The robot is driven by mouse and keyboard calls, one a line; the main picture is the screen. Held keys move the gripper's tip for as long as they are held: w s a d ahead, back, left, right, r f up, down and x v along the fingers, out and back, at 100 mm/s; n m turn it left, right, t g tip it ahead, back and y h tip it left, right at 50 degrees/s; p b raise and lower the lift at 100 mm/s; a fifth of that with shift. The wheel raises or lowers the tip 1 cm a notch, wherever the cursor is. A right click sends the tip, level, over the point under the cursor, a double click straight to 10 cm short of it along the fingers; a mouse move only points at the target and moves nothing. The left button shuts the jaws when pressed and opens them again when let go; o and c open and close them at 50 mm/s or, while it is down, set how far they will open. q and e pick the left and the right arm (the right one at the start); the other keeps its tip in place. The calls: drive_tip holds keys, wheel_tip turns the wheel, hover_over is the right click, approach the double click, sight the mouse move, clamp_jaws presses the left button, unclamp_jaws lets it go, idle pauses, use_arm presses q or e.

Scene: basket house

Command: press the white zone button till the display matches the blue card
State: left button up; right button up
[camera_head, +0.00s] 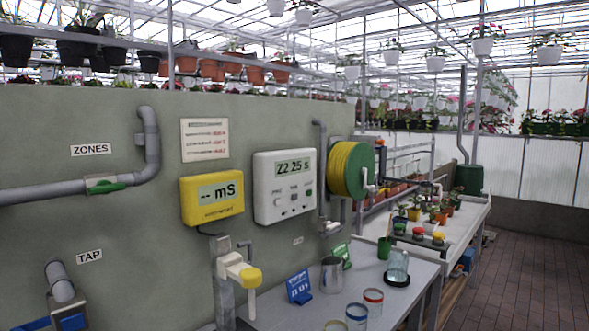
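The white controller box (285,186) hangs on the grey-green wall near the middle of the head view. Its display (294,166) appears to read "Z2 25 s". Small buttons (294,197) sit on its face below the display; their labels are too small to read, so I cannot tell which is the zone button. The blue card (298,287) stands tilted on the grey table below the box. It carries white writing that is too small to read surely. Neither of my grippers shows in this view.
A yellow meter (212,199) hangs left of the box, and a green reel with yellow hose (353,170) is right of it. A white tap with a yellow end (240,272) stands below. Jars (373,301), a metal can (331,274) and a green card (342,256) occupy the table.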

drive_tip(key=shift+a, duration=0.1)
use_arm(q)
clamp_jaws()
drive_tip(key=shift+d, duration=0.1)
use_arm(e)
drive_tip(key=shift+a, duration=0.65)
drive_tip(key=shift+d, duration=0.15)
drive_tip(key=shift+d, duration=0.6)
